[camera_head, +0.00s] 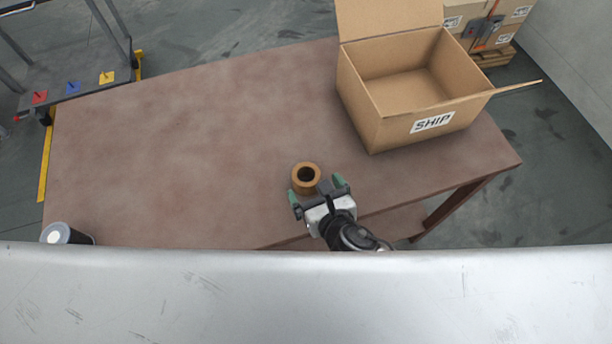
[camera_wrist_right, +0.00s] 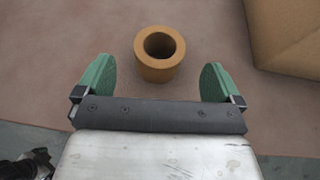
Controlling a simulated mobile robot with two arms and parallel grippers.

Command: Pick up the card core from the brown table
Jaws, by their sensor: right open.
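The card core (camera_head: 296,183) is a short brown tube with an open dark hole, standing upright on the brown table (camera_head: 170,140) near its front edge. It also shows in the right wrist view (camera_wrist_right: 158,72), just beyond the fingertips and centred between them. My right gripper (camera_head: 318,189) is open with green fingers spread wide, close to the near side of the card core. In the right wrist view the open gripper (camera_wrist_right: 157,82) is empty. My left gripper is not in view.
An open cardboard box (camera_head: 385,132) marked SHIP stands at the right of the table, beyond the card core. The table's left and middle are clear. A silvery surface (camera_head: 300,295) fills the bottom.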

